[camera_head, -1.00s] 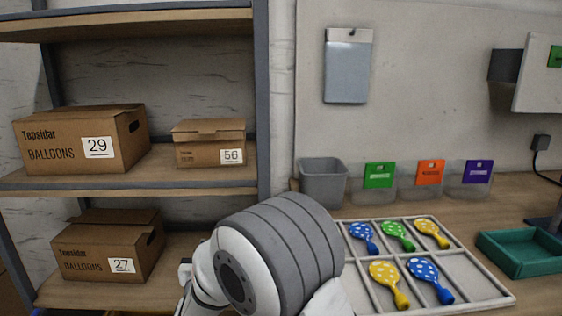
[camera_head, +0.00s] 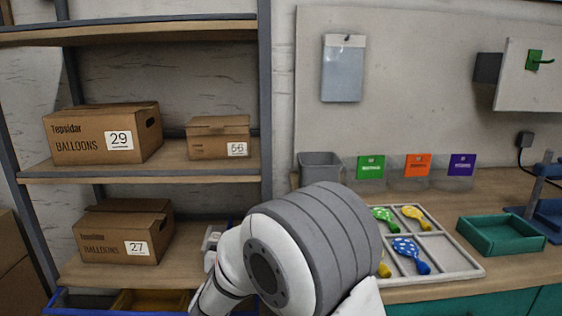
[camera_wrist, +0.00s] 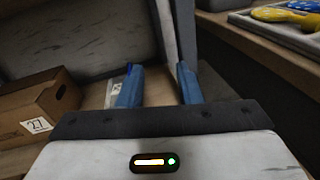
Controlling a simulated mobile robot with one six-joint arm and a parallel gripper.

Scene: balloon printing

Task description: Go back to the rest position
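My gripper (camera_wrist: 158,88) shows in the wrist view with its two blue fingers apart and nothing between them. It hangs beside the shelf, near the cardboard box marked 27 (camera_wrist: 34,105). In the head view my white and grey arm covers the lower middle, and the gripper's fingers are hidden there. The compartment tray (camera_head: 462,262) on the workbench holds a green balloon (camera_head: 385,218), a yellow balloon (camera_head: 415,217) and a blue dotted balloon (camera_head: 411,254). Another yellow balloon is mostly hidden behind my arm.
The shelf (camera_head: 150,176) at left carries boxes 29 (camera_head: 85,135), 56 (camera_head: 212,143) and 27 (camera_head: 108,245). A blue crate (camera_head: 75,302) is below. A grey bin (camera_head: 322,168), clear bins with coloured labels and a green tray (camera_head: 500,236) are on the workbench (camera_head: 520,195).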

